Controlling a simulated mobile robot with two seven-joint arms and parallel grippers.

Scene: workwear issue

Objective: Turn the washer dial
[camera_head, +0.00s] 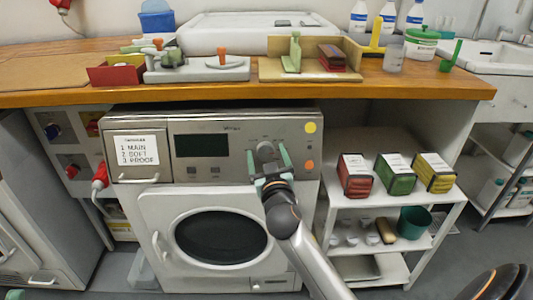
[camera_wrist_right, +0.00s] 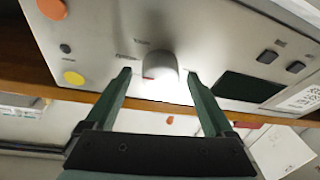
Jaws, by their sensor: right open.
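The washer dial (camera_head: 265,147) is a round grey knob on the right part of the washer's front panel, right of the dark display. It also shows in the right wrist view (camera_wrist_right: 160,66), with a small red mark on it. My right gripper (camera_head: 267,157) is open in front of the panel. In the right wrist view its two green fingers (camera_wrist_right: 159,75) stand on either side of the dial, with a gap visible at each side. The washer (camera_head: 160,203) has its round door shut. A small green tip at the lower left edge may be my left gripper (camera_head: 14,294); its state is unclear.
A yellow button (camera_head: 310,127) and an orange button (camera_head: 309,165) are right of the dial. A label (camera_head: 136,150) is on the drawer at left. The wooden counter (camera_head: 420,86) overhangs above. A white shelf (camera_head: 388,204) with several packs stands close at right.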

